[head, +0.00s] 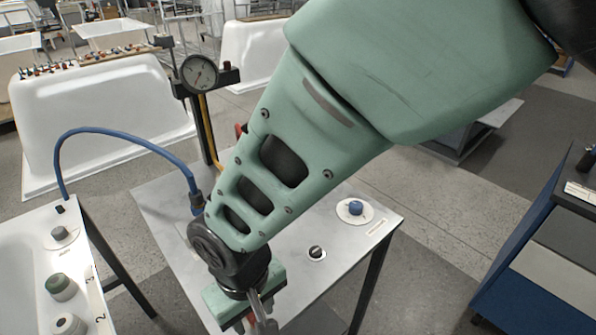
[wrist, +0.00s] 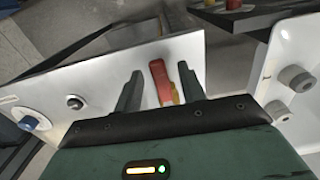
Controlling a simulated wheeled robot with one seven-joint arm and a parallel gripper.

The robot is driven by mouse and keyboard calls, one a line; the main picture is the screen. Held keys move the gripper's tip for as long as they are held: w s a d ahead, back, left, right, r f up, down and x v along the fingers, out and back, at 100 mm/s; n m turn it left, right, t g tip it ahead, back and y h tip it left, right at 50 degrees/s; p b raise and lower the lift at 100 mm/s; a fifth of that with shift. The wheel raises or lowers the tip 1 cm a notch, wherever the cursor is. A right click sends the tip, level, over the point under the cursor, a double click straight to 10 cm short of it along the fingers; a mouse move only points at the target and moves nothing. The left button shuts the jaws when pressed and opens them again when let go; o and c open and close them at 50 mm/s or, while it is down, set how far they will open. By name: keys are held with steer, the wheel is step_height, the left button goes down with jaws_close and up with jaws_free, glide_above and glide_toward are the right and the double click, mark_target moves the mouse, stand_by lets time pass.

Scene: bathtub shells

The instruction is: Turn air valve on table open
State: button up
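The air valve shows in the wrist view as a red lever (wrist: 158,80) with a yellow part (wrist: 174,92) beside it, at the near edge of the metal table. My gripper (wrist: 160,70) has one finger on each side of the red lever, with visible gaps, so it is open around the lever and not shut on it. In the head view my gripper (head: 259,316) points down low over the table's front part.
The metal table (head: 160,215) bears a blue knob (head: 355,207), a black knob (head: 316,252) and a stand with a pressure gauge (head: 199,73). A blue hose (head: 125,138) arches left to a white panel (head: 20,245) with several grey knobs. A blue cabinet (head: 545,250) stands right.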

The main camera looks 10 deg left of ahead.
mark_target(254, 319)
step_height(254, 319, up, 17)
steer(key=b, duration=0.1)
steer(key=shift+r+b, duration=0.2)
steer(key=shift+b, duration=0.1)
steer(key=d+f+m, duration=0.1)
steer(key=d+f, duration=0.1)
steer(key=d, duration=1.1)
steer(key=s+d+f+m, duration=0.1)
steer(key=d+f, duration=0.1)
steer(key=d, duration=1.2)
steer(key=shift+s+f+m+y, duration=0.3)
steer(key=shift+m, duration=0.1)
